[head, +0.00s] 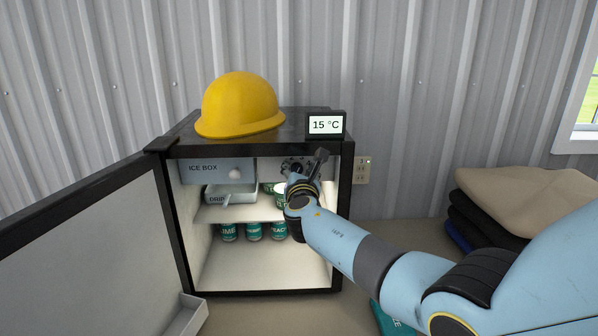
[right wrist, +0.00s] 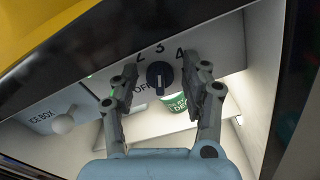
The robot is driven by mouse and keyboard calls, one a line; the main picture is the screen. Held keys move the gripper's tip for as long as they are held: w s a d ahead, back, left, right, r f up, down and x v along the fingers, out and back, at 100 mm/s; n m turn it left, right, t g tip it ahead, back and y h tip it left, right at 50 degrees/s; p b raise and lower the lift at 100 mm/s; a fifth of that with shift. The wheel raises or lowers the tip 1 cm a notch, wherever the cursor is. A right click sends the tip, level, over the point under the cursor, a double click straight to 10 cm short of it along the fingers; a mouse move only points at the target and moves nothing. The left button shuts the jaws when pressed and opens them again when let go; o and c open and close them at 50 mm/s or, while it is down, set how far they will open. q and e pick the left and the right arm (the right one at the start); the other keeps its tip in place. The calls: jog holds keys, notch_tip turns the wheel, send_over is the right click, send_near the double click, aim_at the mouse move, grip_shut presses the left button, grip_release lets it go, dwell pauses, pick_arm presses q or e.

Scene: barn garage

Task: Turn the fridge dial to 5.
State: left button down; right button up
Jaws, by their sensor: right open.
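The fridge (head: 345,215) stands open, its door swung out to the left. In the right wrist view the dark round dial (right wrist: 159,75) sits on a panel inside, with 2, 3, 4 and OFF readable around it. A pale mark shows on the knob, but I cannot tell which setting it points to. No 5 is readable. My right gripper (head: 304,166) reaches into the upper right of the fridge and hides the dial area in the head view. In the wrist view its open fingers (right wrist: 160,68) stand on either side of the dial, apart from it. My left gripper is out of view.
A yellow hard hat (head: 240,105) and a display reading 15 °C (head: 325,124) sit on top. The ice box (head: 216,171), a drip tray (head: 229,195) and several green cans (head: 253,231) are inside. The door (head: 95,245) blocks the left. Folded cloths (head: 510,200) lie right.

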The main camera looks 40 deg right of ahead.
grip_shut()
jog(key=shift+d+f+m+b, duration=0.1)
jog(key=shift+f+m+b, duration=0.05)
jog(key=shift+m+b, duration=0.85)
jog(key=m+b, duration=0.8)
jog(key=f+m+b, duration=0.1)
jog(key=m+b, duration=0.3)
jog(key=shift+s+d+f+b, duration=0.1)
jog(key=shift+s+d+b, duration=0.05)
jog(key=shift+b, duration=0.2)
jog(key=shift+m+b, duration=1.65)
jog(key=shift+m, duration=0.35)
grip_release()
